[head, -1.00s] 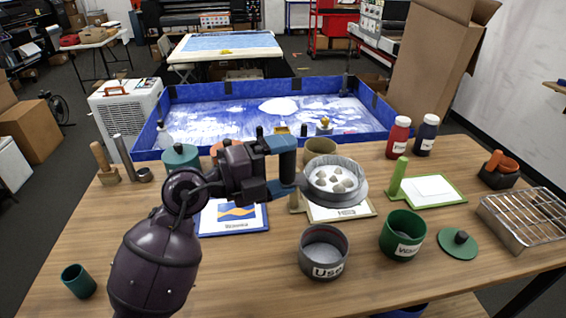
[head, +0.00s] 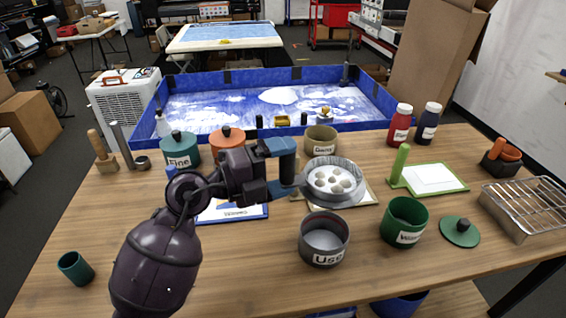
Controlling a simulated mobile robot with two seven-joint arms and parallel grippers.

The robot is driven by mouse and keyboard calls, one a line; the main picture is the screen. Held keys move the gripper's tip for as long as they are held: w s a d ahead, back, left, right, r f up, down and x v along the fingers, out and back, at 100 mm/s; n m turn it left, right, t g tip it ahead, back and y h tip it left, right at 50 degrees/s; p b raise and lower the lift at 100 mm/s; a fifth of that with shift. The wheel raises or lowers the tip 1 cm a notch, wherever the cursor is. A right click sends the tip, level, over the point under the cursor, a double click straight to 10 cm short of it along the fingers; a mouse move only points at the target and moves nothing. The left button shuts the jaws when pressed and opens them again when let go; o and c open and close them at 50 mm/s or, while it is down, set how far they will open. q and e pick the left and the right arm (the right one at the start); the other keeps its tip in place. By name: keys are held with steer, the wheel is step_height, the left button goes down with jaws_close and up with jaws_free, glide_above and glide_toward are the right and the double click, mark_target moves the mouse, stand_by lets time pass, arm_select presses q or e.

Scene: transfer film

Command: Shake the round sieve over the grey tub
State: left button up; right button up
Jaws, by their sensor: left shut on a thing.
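The round sieve (head: 346,199) is a grey ring with several pale lumps (head: 333,180) inside. My left gripper (head: 289,180) is shut on the sieve at its left side and holds it up above the table. The grey tub (head: 325,250), with a label reading "Use", stands on the table below and nearer than the sieve. In the picture the sieve sits just above the tub's far rim. The tub's inside shows a pale grey bottom. My right gripper is not in the picture.
A green tub (head: 404,235) stands right of the grey tub, with a green lid (head: 459,231) beside it. A wire rack (head: 520,208) is at the right. Lidded teal (head: 180,150) and orange pots and an olive pot (head: 321,141) stand behind. The front left table is mostly clear.

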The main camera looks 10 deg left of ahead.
mark_target(283, 182)
arm_select(q)
step_height(283, 182, down, 8)
steer(key=b, duration=0.3)
steer(key=shift+r, duration=0.15)
stand_by(1.2)
steer(key=shift+r, duration=0.1)
step_height(283, 182, up, 4)
steer(key=p, duration=0.4)
steer(key=shift+f+p, duration=0.2)
steer(key=shift+p, duration=0.2)
steer(key=shift+f, duration=0.15)
step_height(283, 182, down, 4)
steer(key=shift+r+b, duration=0.25)
steer(key=shift+b, duration=0.4)
